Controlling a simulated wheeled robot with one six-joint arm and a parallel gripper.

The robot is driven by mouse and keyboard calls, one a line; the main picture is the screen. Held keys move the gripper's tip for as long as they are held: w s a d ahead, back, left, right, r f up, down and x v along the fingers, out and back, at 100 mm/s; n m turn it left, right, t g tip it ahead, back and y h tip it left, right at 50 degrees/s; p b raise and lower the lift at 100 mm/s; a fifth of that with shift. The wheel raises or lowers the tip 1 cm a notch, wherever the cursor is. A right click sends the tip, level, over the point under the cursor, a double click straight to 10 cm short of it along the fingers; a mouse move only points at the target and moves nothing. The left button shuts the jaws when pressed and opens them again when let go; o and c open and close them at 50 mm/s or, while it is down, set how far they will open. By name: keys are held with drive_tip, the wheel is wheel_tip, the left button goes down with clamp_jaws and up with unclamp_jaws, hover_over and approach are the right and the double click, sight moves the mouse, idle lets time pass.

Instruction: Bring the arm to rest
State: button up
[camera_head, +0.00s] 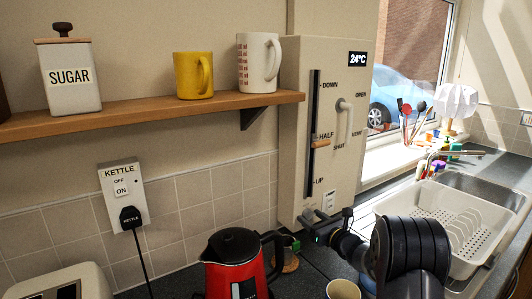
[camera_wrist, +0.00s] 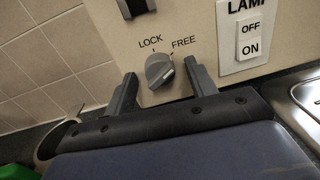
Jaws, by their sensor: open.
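In the wrist view my gripper (camera_wrist: 160,76) is open. Its two dark fingers stand apart, one to each side of a grey round knob (camera_wrist: 158,70) marked LOCK and FREE. Nothing is held. I cannot tell whether a finger touches the knob or panel, or which label the knob points to.
A red kettle (camera_head: 237,266) and a cup (camera_head: 343,289) stand close to my arm. A dish rack (camera_head: 458,220) and sink (camera_head: 480,182) are at right. A wooden shelf (camera_head: 150,112) with a sugar jar (camera_head: 70,77) and mugs hangs at left. A LAMP switch (camera_wrist: 250,40) is beside the knob.

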drive_tip(key=shift+n, duration=1.1)
drive_tip(key=b+v, duration=0.2)
drive_tip(key=v, duration=0.8)
drive_tip(key=shift+s+d+f, duration=0.15)
drive_tip(key=shift+s+d, duration=0.05)
drive_tip(key=shift+s, duration=0.1)
